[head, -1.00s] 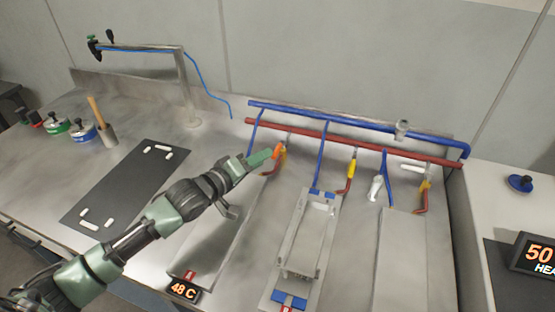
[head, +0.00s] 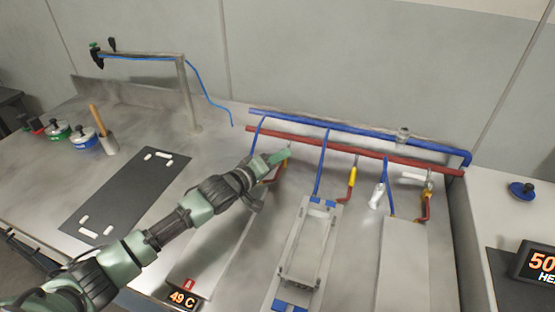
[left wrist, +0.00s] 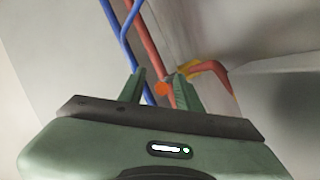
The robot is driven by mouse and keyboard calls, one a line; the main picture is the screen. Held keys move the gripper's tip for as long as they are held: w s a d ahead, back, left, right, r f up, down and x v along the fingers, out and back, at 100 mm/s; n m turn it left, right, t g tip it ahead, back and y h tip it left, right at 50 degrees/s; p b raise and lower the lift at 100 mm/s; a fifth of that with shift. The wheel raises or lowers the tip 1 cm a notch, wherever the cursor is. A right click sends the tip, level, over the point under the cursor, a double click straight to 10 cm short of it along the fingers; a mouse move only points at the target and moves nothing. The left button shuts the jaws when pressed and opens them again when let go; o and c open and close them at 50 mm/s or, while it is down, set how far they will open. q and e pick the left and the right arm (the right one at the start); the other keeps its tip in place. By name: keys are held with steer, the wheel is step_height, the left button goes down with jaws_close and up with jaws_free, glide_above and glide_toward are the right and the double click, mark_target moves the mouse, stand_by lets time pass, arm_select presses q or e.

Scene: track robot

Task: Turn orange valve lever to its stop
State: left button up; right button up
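The orange valve lever shows in the left wrist view as a small round orange end (left wrist: 162,90), between my two fingers and nearer the right one. A yellow valve part (left wrist: 205,68) and red pipe sit just beyond the right finger. In the head view my left gripper (head: 277,158) is at the leftmost red branch pipe (head: 268,180), and the lever is hidden behind its fingers. The left wrist view shows the left gripper (left wrist: 160,88) with its fingers apart. Whether a finger touches the lever I cannot tell. My right gripper is not in view.
A blue pipe (head: 350,133) and a red pipe (head: 340,147) run along the back. Further right are a yellow-handled valve (head: 352,176) and a white fitting (head: 377,196). A grey frame (head: 305,245) stands mid-bench. A display (head: 183,299) reads 49 C.

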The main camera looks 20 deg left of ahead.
arm_select(q)
jaws_close()
stand_by(1.3)
